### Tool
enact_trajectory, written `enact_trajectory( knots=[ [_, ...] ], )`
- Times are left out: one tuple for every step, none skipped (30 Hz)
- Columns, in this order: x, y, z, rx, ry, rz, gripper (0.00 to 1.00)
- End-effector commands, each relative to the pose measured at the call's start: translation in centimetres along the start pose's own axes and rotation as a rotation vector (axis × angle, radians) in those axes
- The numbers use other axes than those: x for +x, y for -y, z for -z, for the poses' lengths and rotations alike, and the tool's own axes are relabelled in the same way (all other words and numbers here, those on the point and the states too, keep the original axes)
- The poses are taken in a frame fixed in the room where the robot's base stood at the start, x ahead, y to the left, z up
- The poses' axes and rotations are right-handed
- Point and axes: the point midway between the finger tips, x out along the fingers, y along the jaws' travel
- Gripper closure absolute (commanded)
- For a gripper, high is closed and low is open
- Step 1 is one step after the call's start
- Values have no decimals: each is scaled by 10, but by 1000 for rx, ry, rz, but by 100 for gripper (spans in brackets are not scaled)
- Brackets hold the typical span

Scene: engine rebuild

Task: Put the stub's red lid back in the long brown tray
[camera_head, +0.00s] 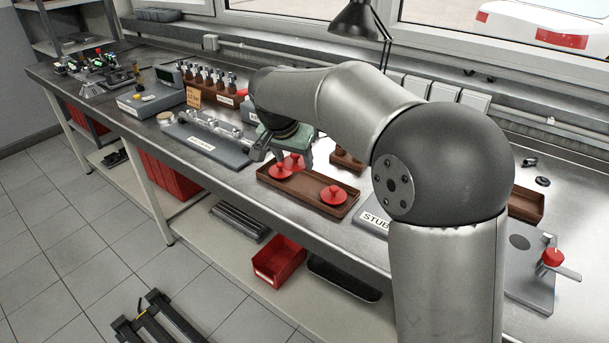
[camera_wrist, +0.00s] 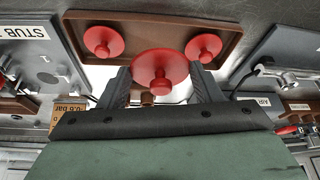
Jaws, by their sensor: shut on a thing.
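The long brown tray (camera_head: 308,187) lies on the steel bench below my gripper (camera_head: 290,152). One red lid (camera_head: 334,196) sits at its right end and another red lid (camera_head: 279,171) at its left end. In the wrist view these two lids (camera_wrist: 103,41) (camera_wrist: 203,47) flank a third, nearer red lid (camera_wrist: 160,68). My gripper (camera_wrist: 160,82) is shut on this third lid, which hangs between the fingers and overlaps the tray's edge (camera_wrist: 150,23) in that view. Its exact height above the tray cannot be told. The STUB plate (camera_head: 374,221) is partly hidden behind my arm.
A grey plate with a shaft (camera_head: 207,140) lies left of the tray. A small brown rack (camera_head: 346,161) stands behind it. A grey fixture with a red-topped part (camera_head: 552,257) is at the far right. A red bin (camera_head: 279,262) is on the shelf below.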

Motion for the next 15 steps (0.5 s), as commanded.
enact_trajectory(
  knots=[
    [14, -2, 3, 1, 5, -4, 63],
    [22, -3, 4, 0, 5, -4, 63],
    [30, -4, 7, 0, 5, -3, 63],
    [36, -4, 9, 0, 5, -4, 63],
    [41, -5, 10, 0, 4, -4, 63],
    [46, -6, 12, -1, 3, -2, 63],
    [50, -6, 13, -1, 3, -2, 63],
    [53, -6, 14, -2, 3, -2, 63],
    [56, -6, 15, -2, 2, -2, 63],
    [57, -6, 15, -2, 2, -1, 63],
    [58, -6, 16, -2, 1, 0, 63],
    [60, -6, 16, -1, 1, 0, 63],
    [62, -7, 17, -1, 1, 0, 63],
    [65, -7, 18, -1, 2, -1, 63],
    [70, -8, 19, -1, 3, -2, 63]
  ],
)
